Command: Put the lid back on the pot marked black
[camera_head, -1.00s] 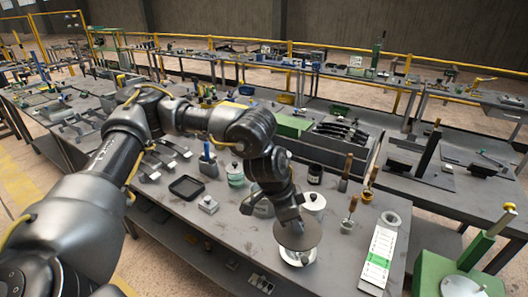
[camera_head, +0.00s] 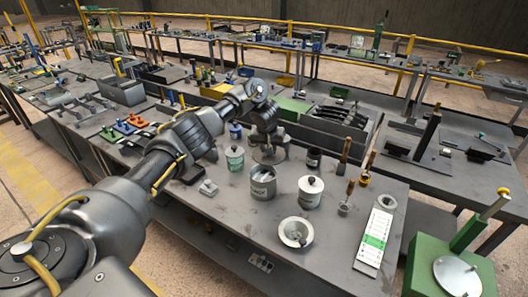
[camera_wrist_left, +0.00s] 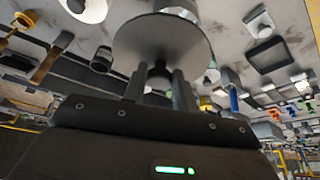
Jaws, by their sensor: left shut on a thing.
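My left gripper (camera_head: 268,152) is shut on the dark knob (camera_wrist_left: 158,78) of a round grey lid (camera_wrist_left: 160,42), which the left wrist view shows beyond the fingers. In the head view the gripper is just above and behind an open grey pot (camera_head: 263,185) with a label on its front. The label is too small to read surely. The lid is apart from the pot's rim as far as I can see. A white pot (camera_head: 309,195) with a lid and black knob stands to its right. My right gripper is not in view.
A shallow round bowl (camera_head: 295,233) stands in front of the pots. A greenish jar (camera_head: 235,158), a black jar (camera_head: 314,158) and a small grey block (camera_head: 208,188) stand around. Brushes and a labelled board (camera_head: 377,240) are to the right.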

